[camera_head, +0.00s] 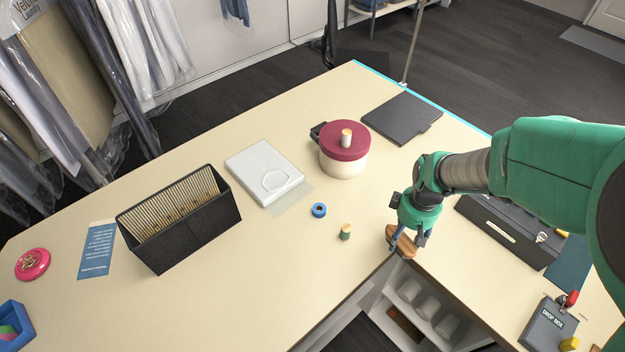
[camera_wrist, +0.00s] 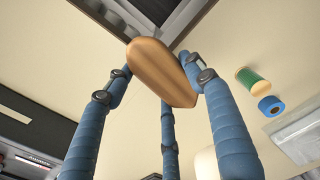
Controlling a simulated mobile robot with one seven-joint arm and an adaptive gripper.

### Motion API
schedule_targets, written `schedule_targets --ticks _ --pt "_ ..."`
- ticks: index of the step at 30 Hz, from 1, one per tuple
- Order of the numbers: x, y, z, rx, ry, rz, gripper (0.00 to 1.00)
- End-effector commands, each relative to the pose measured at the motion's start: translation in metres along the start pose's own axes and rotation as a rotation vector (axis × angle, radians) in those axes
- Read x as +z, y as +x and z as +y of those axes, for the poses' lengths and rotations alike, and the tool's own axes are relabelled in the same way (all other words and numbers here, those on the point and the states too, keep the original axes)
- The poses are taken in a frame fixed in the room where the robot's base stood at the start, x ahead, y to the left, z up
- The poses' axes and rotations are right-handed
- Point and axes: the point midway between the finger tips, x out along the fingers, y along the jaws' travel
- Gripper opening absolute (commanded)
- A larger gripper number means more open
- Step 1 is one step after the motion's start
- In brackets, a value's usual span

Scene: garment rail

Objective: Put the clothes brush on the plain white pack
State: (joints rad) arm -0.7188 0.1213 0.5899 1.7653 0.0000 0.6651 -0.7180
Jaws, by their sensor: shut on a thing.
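The clothes brush (camera_head: 402,244) has a brown wooden back, which also shows in the wrist view (camera_wrist: 160,72). My gripper (camera_head: 406,238) is shut on the brush, its blue fingers (camera_wrist: 168,95) around it. It holds the brush near the inner corner of the counter; I cannot tell how high above the top. The bristles are hidden. The plain white pack (camera_head: 258,168) lies flat on the counter, left of and behind my gripper, with a clear wrap edge sticking out at its right. Nothing rests on it except a faint outlined shape on its wrap.
Between brush and pack stand a small green-and-tan spool (camera_head: 345,232) and a blue tape ring (camera_head: 319,210). A red-lidded pot (camera_head: 343,150) stands right of the pack, a black box of hangers or cards (camera_head: 190,228) left of it. A dark folder (camera_head: 402,118) lies at the back.

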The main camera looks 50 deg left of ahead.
Motion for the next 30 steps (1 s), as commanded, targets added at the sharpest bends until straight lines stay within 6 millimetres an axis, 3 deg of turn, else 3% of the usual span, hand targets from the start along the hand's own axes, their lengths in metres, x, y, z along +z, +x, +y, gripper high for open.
schedule_targets --ticks 5,11,20,30 --pt "-0.006 -0.002 -0.002 0.000 -0.004 0.000 0.26" --pt "-0.030 -0.008 -0.013 0.000 -0.015 0.000 0.26" --pt "-0.097 -0.021 -0.050 0.000 -0.045 0.000 0.26" --pt "-0.176 -0.033 -0.111 0.001 -0.079 -0.001 0.26"
